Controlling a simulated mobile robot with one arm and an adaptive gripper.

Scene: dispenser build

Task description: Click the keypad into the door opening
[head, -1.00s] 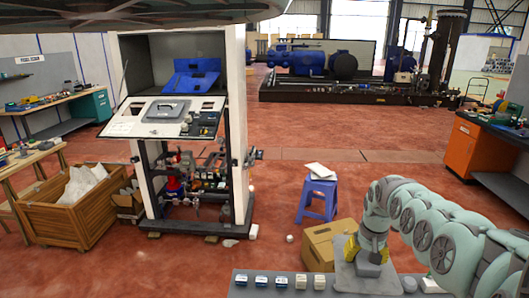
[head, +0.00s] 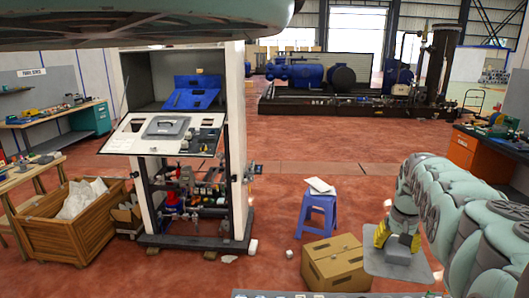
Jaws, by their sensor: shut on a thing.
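My gripper (head: 398,240), with yellow fingers, is at the lower right in the head view. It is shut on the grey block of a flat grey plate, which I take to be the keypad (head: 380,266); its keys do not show. The plate is held off to the right of the dispenser. The dispenser cabinet (head: 239,130) stands at left of centre with its white door (head: 125,143) sloping outward. The door carries a grey raised piece and dark patches; I cannot tell which patch is the opening. The gripper is well apart from the door.
A cardboard box (head: 334,266) and a blue stool (head: 317,212) stand between my gripper and the cabinet. A wooden crate (head: 74,236) stands left of the cabinet. A bench edge with small parts shows at the bottom. The red floor behind the stool is clear.

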